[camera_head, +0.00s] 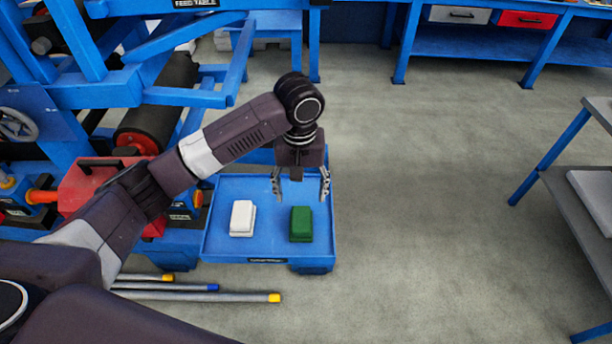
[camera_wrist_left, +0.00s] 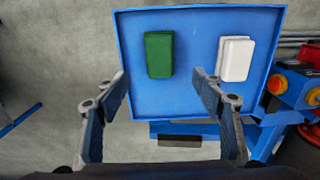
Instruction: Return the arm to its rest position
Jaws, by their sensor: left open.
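My left gripper (camera_head: 301,190) is open and empty, pointing down above the far right part of a blue tray table (camera_head: 270,213). In the left wrist view its two fingers (camera_wrist_left: 160,82) are spread wide, with nothing between them. The white block (camera_head: 242,218) lies on the left of the tray. The green block (camera_head: 301,224) lies on the right of the tray, on the near side of the gripper. Both blocks also show in the left wrist view, the green one (camera_wrist_left: 159,55) and the white one (camera_wrist_left: 235,58), apart from the fingers. My right gripper is not in view.
A blue machine frame with a dark roller (camera_head: 150,130) and a red housing (camera_head: 95,190) stands at the left, beneath and beside my arm. Several metal rods (camera_head: 200,297) lie at the lower left. A grey-topped table (camera_head: 590,205) stands at the right. The floor between is clear.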

